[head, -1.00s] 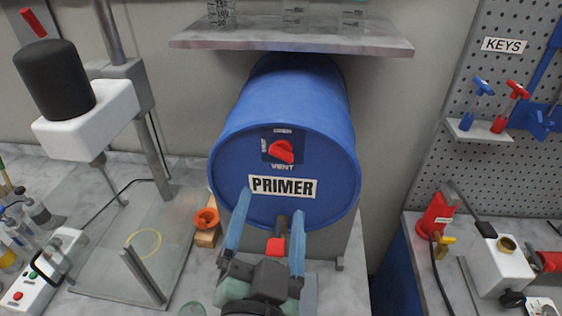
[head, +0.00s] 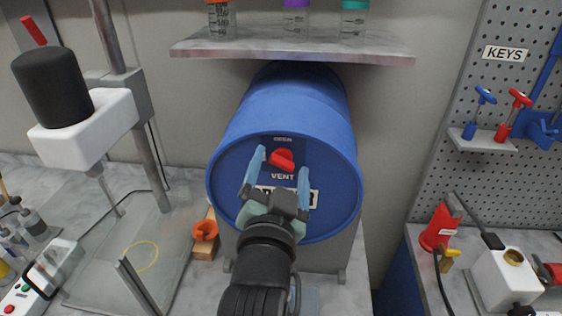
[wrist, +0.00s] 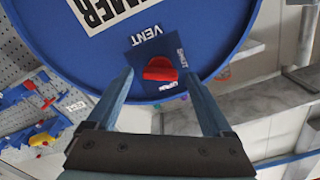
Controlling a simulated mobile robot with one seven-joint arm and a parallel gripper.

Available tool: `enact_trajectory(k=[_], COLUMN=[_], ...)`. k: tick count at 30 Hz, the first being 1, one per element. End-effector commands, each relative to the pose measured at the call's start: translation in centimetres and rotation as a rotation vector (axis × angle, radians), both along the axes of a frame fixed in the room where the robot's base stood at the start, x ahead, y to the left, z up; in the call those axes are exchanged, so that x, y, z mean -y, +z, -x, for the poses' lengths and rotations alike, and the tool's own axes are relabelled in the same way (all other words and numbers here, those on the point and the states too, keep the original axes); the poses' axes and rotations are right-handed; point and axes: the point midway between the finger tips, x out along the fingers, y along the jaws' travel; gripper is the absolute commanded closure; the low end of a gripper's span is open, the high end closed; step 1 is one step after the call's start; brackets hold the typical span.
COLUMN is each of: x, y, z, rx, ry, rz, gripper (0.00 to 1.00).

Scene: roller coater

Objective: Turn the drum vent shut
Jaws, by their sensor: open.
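The blue drum (head: 225,180) lies on its side with its round face toward me. Its red vent knob (head: 282,158) sits on a dark blue plate above the VENT lettering. My gripper (head: 283,166) is open in front of the face, one blue finger on each side of the knob in the head view. In the wrist view the red knob (wrist: 160,69) shows beyond and between the two spread fingers (wrist: 158,90), apart from them. The PRIMER label (head: 313,198) is partly hidden by my gripper. I cannot tell exactly how far the fingertips are from the face.
A shelf (head: 290,48) with several jars overhangs the drum. A pegboard (head: 500,120) and a bench with a red bottle (head: 439,228) are at the right.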

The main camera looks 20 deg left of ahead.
Motion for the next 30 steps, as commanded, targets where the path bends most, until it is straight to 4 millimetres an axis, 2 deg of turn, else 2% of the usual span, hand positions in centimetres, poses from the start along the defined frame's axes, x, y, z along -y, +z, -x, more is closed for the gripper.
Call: enact_trajectory(k=[11, 24, 25, 30], x=[-0.12, -0.11, -0.11, -0.11], y=[-0.08, -0.08, -0.08, -0.08], z=[-0.39, -0.36, -0.36, -0.36], rx=[-0.001, -0.001, -0.001, 0.002], ry=[0.000, 0.000, 0.000, 0.000], rz=[0.000, 0.000, 0.000, 0.011], gripper=[0.17, 0.96, 1.00, 1.00])
